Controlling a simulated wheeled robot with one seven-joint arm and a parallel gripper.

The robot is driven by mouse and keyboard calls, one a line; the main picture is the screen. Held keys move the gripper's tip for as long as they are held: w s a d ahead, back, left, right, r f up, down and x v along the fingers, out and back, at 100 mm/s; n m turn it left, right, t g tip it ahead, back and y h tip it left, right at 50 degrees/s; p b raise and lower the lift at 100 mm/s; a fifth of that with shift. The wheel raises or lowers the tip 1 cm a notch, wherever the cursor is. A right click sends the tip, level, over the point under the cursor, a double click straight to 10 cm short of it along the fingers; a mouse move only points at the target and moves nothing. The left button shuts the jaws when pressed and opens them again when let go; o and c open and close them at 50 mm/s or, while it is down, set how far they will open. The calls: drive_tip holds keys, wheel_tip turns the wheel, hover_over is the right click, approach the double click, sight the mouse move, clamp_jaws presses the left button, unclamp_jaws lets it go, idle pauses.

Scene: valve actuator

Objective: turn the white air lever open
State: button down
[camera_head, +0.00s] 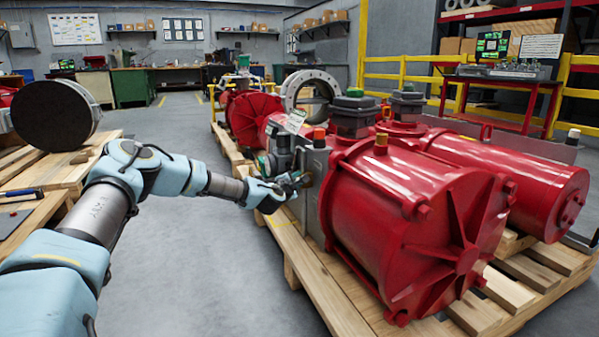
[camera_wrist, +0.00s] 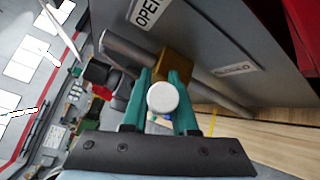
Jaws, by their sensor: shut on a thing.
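The white air lever (camera_wrist: 162,98) shows in the wrist view as a round white end between the two teal fingers of my gripper (camera_wrist: 174,100). The fingers are shut on it from both sides. Just beyond it is a brass valve body (camera_wrist: 177,64) on a grey pipe (camera_wrist: 128,52). An "OPEN" label (camera_wrist: 146,11) is on the grey plate above, and a second label (camera_wrist: 237,69) lies to the right, hard to read. In the head view my gripper (camera_head: 291,184) is at the side plate of the large red actuator (camera_head: 405,225); the lever cannot be made out there.
The red actuator rests on a wooden pallet (camera_head: 325,291), with a second red cylinder (camera_head: 520,180) behind it. A grey plate (camera_head: 315,192) stands close to my gripper. Another pallet (camera_head: 75,175) with a dark round part is at left. Grey floor between them is clear.

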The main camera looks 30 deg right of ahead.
drive_tip(key=shift+w+r+n+g+y+p, duration=0.3)
drive_tip(key=shift+r+n+g+p, duration=0.15)
drive_tip(key=shift+p, duration=0.55)
drive_tip(key=shift+f, duration=0.1)
drive_tip(key=c, duration=0.7)
unclamp_jaws()
drive_tip(key=p+v, duration=0.3)
drive_tip(key=v, duration=0.8)
